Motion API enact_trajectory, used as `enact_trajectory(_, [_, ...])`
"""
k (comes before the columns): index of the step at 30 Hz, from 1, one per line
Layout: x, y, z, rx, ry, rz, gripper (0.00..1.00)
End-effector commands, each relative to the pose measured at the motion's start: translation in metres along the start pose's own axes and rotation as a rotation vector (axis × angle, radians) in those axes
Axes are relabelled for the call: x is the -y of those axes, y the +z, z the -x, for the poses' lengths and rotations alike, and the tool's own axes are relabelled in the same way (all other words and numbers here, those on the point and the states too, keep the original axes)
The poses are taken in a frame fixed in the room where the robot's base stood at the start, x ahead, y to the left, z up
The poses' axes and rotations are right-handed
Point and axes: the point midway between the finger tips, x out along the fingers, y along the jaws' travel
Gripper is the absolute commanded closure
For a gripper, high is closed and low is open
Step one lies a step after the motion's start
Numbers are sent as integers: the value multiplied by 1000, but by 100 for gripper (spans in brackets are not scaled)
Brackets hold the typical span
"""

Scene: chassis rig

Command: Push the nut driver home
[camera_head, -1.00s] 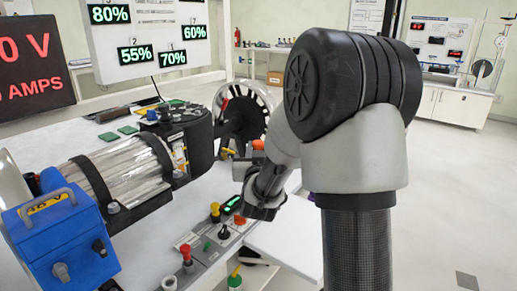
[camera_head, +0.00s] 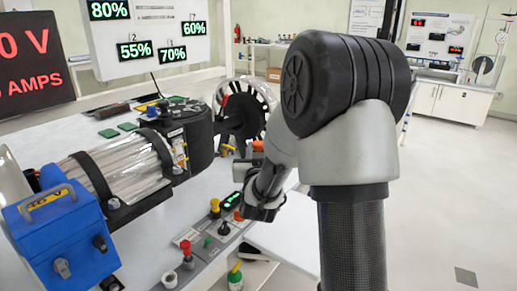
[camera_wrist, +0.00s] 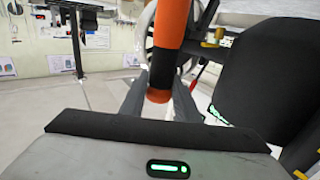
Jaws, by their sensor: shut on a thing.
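The nut driver shows in the wrist view as an orange and black handle (camera_wrist: 174,30). It runs from the top edge down between the two grey fingers of my gripper (camera_wrist: 158,98), which are shut on it. Its rounded orange end points toward the wrist camera. Its far tip is out of view, so I cannot tell what it touches. In the head view a small orange patch (camera_head: 257,146) shows above my wrist, beside the motor's dark end housing (camera_head: 188,135). My arm hides most of my gripper there.
A spoked wheel (camera_head: 245,110) stands behind my gripper. A blue box (camera_head: 62,240) and a silver cylinder (camera_head: 125,170) are at the left. A control strip with a red knob (camera_head: 188,248) and a yellow knob (camera_head: 215,206) lies along the bench's front edge.

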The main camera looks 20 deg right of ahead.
Motion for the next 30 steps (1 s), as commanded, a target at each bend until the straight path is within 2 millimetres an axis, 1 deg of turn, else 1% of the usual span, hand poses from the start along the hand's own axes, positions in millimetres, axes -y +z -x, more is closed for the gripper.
enact_trajectory(30, [0, 13, 0, -4, 0, -1, 94])
